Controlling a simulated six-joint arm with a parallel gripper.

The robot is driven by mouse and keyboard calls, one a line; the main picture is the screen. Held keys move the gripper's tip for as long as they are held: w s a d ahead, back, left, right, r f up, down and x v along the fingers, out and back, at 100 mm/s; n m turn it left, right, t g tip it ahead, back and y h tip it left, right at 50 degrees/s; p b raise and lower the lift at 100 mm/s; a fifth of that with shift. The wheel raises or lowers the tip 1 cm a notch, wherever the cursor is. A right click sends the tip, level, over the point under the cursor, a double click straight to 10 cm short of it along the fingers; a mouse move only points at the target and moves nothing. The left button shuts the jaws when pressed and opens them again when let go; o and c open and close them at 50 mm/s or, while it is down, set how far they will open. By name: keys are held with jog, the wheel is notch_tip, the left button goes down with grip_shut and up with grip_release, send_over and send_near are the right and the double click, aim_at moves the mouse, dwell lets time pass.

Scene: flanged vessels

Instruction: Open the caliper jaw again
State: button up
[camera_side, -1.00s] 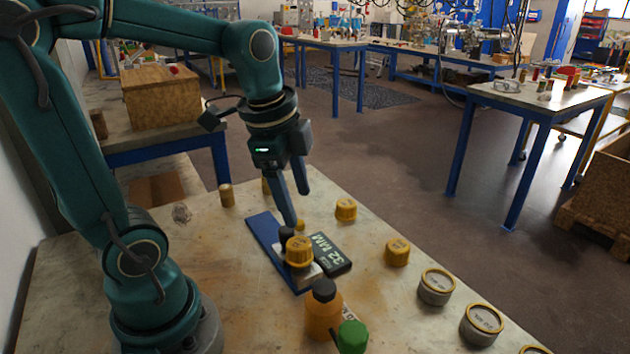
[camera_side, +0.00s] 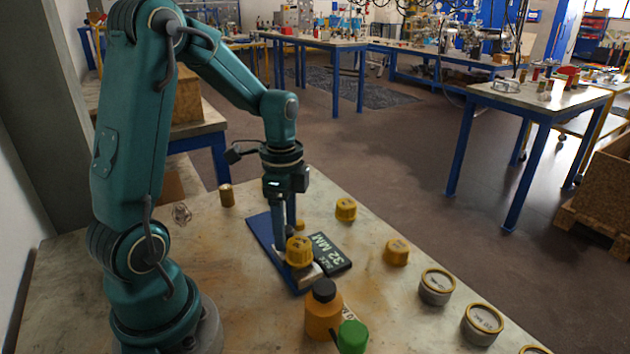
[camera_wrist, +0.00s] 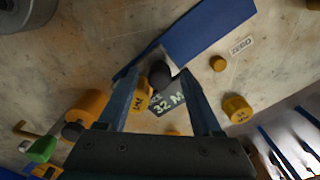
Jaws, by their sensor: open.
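The caliper has a blue base (camera_side: 263,232), a pale metal jaw piece (camera_side: 308,274) and a dark display (camera_side: 328,252) reading 32 MM. A yellow capped vessel (camera_side: 299,249) stands at the jaw; whether the jaw touches it is hard to tell. My gripper (camera_side: 283,234) is open and points down at the caliper just behind this vessel. In the wrist view, a black round knob (camera_wrist: 160,74) lies between my spread fingers, and the yellow vessel (camera_wrist: 140,103) shows beside the left finger. The fingers hide part of the caliper, and contact with the knob is unclear.
Yellow pieces (camera_side: 346,209) (camera_side: 397,252) and grey round vessels (camera_side: 436,287) (camera_side: 482,324) line the right. A brass cylinder (camera_side: 227,195) stands behind. The table's left part is mostly clear.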

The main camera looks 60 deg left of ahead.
grip_shut()
dwell(1.4)
